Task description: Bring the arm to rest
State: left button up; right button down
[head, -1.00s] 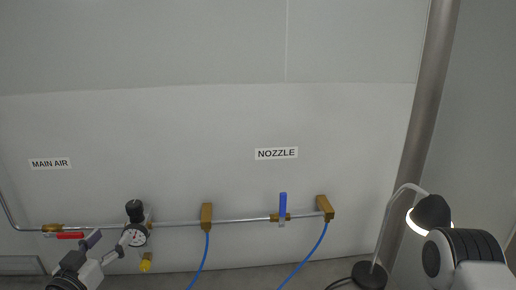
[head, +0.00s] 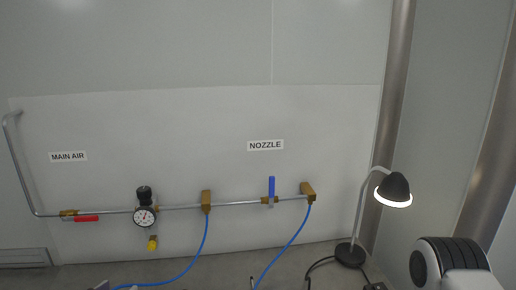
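Neither gripper shows in the head view. A white and black link of my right arm stands at the lower right, and its gripper is out of frame. A small grey piece at the bottom left edge is too cut off to identify. On the wall, the main air valve's red handle (head: 86,219) lies along the pipe (head: 175,207). The nozzle valve's blue handle (head: 271,186) stands upright, across the pipe. No arm is touching either handle.
A pressure gauge (head: 145,216) with a black knob sits on the pipe, with a yellow fitting (head: 152,243) below. Blue hoses (head: 284,249) hang from brass blocks to the bench (head: 225,268). A lit desk lamp (head: 394,188) stands at right, near my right arm link.

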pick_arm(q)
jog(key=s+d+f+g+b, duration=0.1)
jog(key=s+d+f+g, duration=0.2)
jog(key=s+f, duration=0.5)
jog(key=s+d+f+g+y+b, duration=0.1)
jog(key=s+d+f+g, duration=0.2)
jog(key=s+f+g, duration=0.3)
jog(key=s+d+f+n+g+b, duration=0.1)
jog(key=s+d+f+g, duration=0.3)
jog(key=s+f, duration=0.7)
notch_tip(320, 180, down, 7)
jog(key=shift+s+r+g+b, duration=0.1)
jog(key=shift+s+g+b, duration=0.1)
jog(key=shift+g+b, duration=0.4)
